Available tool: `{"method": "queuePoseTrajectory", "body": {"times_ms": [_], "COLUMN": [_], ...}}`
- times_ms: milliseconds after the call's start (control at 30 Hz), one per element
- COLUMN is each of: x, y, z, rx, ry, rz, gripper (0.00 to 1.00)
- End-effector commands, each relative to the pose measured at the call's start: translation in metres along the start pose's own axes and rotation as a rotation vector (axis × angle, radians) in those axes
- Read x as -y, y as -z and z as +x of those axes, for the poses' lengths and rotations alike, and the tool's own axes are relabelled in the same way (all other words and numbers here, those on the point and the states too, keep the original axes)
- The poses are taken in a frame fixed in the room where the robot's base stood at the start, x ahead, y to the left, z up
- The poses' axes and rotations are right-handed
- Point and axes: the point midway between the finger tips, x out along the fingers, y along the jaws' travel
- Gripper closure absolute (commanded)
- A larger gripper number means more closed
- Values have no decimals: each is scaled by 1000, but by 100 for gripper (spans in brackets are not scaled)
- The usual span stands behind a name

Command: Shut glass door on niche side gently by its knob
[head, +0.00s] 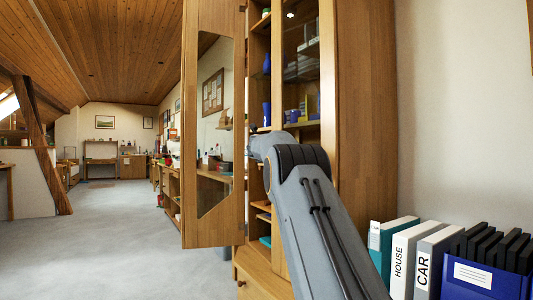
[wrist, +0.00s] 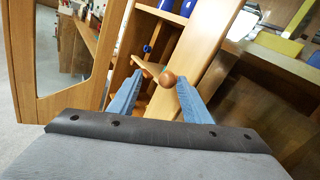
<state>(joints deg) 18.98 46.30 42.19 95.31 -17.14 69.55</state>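A glass door (head: 214,110) with a wooden frame stands swung open on the left side of the tall wooden cabinet (head: 365,100). In the wrist view the open glass door (wrist: 70,55) is at the left, apart from my fingers. A round wooden knob (wrist: 167,78) shows between my gripper's (wrist: 157,82) two blue fingers, closer to the right one. I cannot tell whether they touch, or which door bears the knob. The fingers are apart. In the head view my arm hides the gripper and part of the cabinet front.
Shelves inside the cabinet hold blue items (head: 267,112). Binders (head: 402,258) and a blue box (head: 485,280) stand at the lower right. A slanting wooden panel (wrist: 195,55) runs close beyond my fingers. The grey floor (head: 110,245) at the left is clear.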

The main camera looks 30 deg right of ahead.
Motion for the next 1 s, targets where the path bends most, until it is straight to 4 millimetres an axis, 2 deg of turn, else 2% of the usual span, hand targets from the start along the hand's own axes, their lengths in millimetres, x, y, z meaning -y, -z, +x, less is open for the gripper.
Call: {"method": "queuePoseTrajectory", "body": {"times_ms": [300, 433, 1000], "x": [5, 7, 7], "y": [-5, -6, -7], "z": [-33, -42, -47], "rx": [6, 7, 8], "ry": [5, 6, 6], "rz": [-1, 0, 0], "gripper": [56, 56, 56]}}
